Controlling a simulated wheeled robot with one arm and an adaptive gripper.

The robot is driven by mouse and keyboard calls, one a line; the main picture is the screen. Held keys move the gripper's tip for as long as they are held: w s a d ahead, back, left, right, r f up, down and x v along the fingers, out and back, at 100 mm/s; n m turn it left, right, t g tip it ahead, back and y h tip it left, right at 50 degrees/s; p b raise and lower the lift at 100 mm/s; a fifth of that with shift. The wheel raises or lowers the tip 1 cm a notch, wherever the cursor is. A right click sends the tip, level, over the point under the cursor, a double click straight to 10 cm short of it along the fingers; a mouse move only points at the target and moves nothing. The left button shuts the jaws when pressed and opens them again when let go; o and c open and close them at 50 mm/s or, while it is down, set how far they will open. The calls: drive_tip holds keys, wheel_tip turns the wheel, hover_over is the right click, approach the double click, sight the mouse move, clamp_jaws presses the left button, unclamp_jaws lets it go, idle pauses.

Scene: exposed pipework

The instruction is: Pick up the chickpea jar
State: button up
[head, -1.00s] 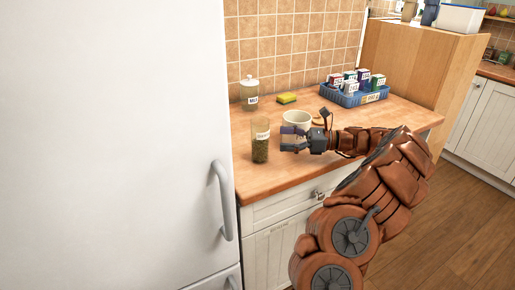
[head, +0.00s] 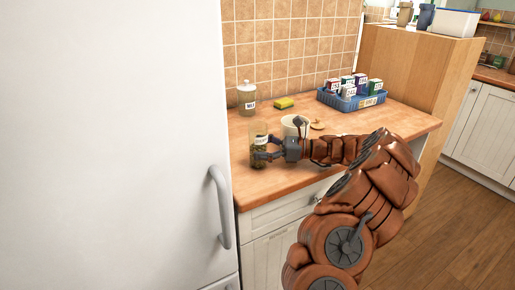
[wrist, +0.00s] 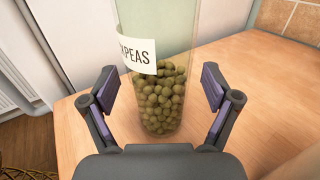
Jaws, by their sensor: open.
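The chickpea jar (head: 258,146) is a tall clear jar standing upright on the wooden counter near the fridge. In the wrist view the jar (wrist: 158,95) shows a white label ending in "PEAS" and green-brown chickpeas in its lower part. My gripper (head: 268,148) reaches it from the right, low on the jar. In the wrist view my gripper (wrist: 160,95) is open, with one finger on each side of the jar. A gap shows between the jar and each finger. The jar's top is cut off in the wrist view.
A white mug (head: 294,124) stands just behind my gripper. A labelled jar (head: 247,98), a yellow-green sponge (head: 284,103) and a blue basket (head: 350,101) of small boxes are at the back. The white fridge (head: 110,150) stands close on the left.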

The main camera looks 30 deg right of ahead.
drive_tip(key=shift+w+a, duration=0.4)
drive_tip(key=shift+a, duration=0.15)
drive_tip(key=c, duration=1.5)
